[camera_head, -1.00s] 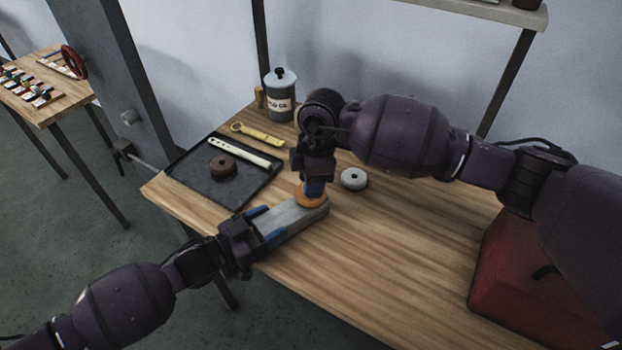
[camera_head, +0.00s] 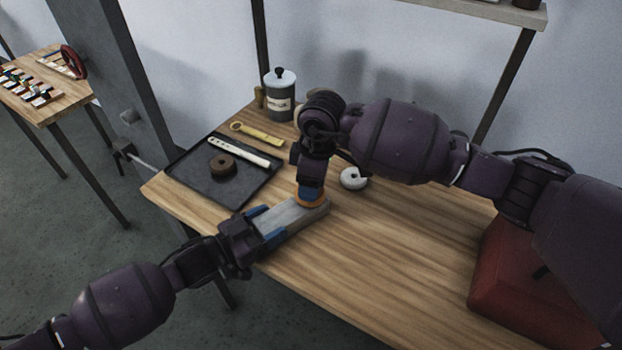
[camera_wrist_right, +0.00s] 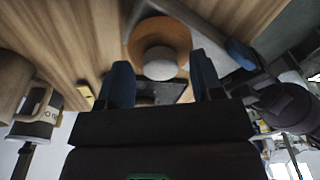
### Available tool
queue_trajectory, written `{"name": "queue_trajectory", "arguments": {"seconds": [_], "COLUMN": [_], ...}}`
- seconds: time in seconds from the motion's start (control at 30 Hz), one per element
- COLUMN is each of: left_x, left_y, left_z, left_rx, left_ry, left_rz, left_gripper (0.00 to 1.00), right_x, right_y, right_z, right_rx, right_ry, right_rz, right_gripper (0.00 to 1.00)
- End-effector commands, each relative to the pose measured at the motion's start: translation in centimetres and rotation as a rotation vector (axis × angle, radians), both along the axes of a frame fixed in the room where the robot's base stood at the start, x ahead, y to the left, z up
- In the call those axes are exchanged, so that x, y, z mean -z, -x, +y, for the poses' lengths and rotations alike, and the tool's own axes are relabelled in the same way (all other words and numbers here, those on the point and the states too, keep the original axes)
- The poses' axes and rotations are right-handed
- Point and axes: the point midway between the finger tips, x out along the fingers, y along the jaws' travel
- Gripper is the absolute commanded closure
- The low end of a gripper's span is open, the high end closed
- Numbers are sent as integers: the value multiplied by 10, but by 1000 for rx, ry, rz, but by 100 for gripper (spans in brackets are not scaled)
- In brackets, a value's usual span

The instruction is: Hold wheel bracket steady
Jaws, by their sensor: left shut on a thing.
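The wheel bracket, a pale grey bar (camera_head: 290,223), lies low over the front edge of the table. An orange wheel (camera_head: 312,205) sits at its far end. My left gripper (camera_head: 269,226) is shut on the bracket's near end, its blue fingers along both sides. My right gripper (camera_head: 311,193) points down at the wheel and hides part of it. In the right wrist view its blue fingers (camera_wrist_right: 162,78) stand apart, with the orange wheel (camera_wrist_right: 140,38) and its pale round centre (camera_wrist_right: 160,63) between and beyond them. Gaps show beside the centre.
A dark tray (camera_head: 190,179) holds a brown ring (camera_head: 222,165) and a pale strip. A red case (camera_head: 500,285) is at right; the front middle is clear.

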Motion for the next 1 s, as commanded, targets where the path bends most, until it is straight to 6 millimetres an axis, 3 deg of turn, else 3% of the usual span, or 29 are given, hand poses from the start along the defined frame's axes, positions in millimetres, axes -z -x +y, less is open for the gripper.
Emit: {"name": "queue_trajectory", "arguments": {"seconds": [0.27, 0.67, 0.9, 1.0], "left_x": [1, 1, 1, 1], "left_y": [0, 0, 0, 0], "left_z": [0, 0, 0, 0], "left_rx": [0, 0, 0, 0], "left_ry": [-1, -1, 0, 0], "left_rz": [2, 2, 1, 1], "left_gripper": [100, 100, 100, 100], "right_x": [-4, -44, -45, -46], "right_y": [0, 0, 0, 0], "right_z": [0, 0, 0, 0], "right_rx": [-1, -1, 0, -2], "right_ry": [0, 0, 1, 1], "right_rz": [0, -1, 1, -2], "right_gripper": [40, 40, 40, 45]}}
